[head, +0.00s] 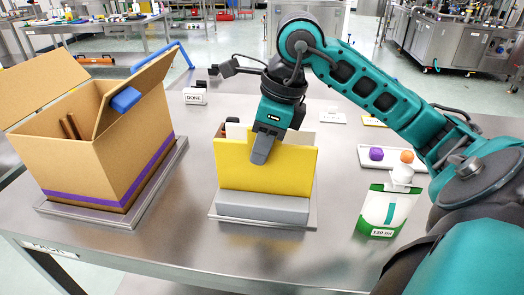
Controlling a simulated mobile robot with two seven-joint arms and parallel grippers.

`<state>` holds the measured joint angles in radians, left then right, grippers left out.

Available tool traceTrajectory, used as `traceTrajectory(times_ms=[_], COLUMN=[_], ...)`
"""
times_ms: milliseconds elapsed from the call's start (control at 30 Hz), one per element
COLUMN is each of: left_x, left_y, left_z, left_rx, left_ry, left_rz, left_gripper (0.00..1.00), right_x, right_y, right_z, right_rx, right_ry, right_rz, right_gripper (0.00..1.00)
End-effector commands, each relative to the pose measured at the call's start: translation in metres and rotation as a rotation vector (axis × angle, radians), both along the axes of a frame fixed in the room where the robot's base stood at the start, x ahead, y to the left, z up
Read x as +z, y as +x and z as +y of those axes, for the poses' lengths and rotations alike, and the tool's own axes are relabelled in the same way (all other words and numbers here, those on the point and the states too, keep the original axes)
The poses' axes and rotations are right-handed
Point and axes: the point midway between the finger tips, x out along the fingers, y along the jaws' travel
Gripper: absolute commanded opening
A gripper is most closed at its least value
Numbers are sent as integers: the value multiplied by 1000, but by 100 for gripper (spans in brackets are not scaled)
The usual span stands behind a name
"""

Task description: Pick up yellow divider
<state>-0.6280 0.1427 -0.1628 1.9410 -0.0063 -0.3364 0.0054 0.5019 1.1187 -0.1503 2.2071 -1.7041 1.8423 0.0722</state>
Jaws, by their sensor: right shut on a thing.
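The yellow divider (240,170) is a flat upright panel at the middle of the table, standing at a grey block (262,207) on a metal tray. My right gripper (264,150) reaches down onto the divider's top edge from above and is shut on it. One finger shows in front of the panel; the other is hidden behind it. Whether the divider touches the block's base cannot be told. My left gripper is not in view.
The table's front is clear.

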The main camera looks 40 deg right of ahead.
Motion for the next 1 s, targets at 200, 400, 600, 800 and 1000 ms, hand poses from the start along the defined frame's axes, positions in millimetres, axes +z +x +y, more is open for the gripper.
traceTrajectory(times_ms=[200, 400, 600, 800, 1000], left_x=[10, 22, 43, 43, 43], left_y=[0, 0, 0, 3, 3], left_z=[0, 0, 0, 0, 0], left_rx=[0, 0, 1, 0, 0], left_ry=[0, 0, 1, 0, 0], left_rz=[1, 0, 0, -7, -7], left_gripper=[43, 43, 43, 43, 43], right_x=[37, 81, 136, 158, 174], right_y=[1, 1, 1, 0, 1], right_z=[0, 0, -1, -1, 0], right_rx=[0, 1, -2, -1, 0], right_ry=[0, 0, -2, -1, -1], right_rz=[-6, -9, -9, -6, -5], right_gripper=[0, 0, 0, 0, 0])
